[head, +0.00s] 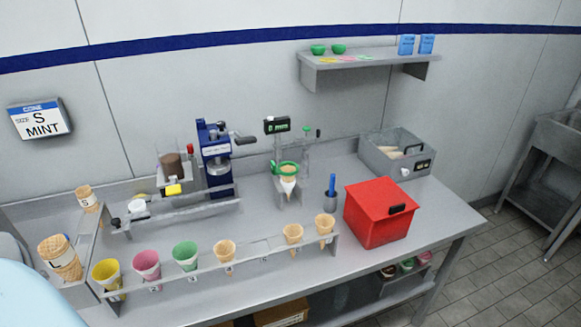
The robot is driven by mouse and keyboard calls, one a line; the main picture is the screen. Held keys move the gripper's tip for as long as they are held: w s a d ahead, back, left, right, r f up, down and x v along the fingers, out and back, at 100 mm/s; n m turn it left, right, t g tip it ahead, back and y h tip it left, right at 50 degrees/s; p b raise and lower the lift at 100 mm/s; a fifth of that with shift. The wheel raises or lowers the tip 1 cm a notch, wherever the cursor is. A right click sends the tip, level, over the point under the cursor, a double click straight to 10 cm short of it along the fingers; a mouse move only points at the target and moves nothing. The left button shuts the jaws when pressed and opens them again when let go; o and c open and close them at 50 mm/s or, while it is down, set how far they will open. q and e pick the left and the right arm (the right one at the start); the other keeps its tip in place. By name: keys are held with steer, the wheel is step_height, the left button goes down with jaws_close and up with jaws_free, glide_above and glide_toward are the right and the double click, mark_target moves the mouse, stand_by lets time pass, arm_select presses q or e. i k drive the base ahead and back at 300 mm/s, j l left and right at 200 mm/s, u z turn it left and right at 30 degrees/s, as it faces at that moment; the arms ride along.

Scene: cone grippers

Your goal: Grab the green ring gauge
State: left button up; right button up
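A green ring (286,167), which looks like the ring gauge, sits around the upper part of a cone (288,186) on a small grey stand in the middle of the table. The cone's lower part is white. A small display (277,125) with green digits stands just behind the ring. More small green items (328,49) are on the wall shelf, too small to identify for sure. Neither of my grippers shows in the head view.
A red box (380,212) and a blue-handled tool in a cup (330,199) stand to the right of the ring. A blue press (216,160) stands to its left. A rack (265,254) with several coloured and plain cones runs along the table's front. A grey bin (393,150) is behind the red box.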

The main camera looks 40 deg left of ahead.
mark_target(275, 171)
steer(key=i+l+u, duration=0.1)
steer(key=u, duration=0.3)
steer(key=i+l+u, duration=0.1)
steer(key=u, duration=0.35)
steer(key=l+u, duration=0.25)
steer(key=u, duration=0.15)
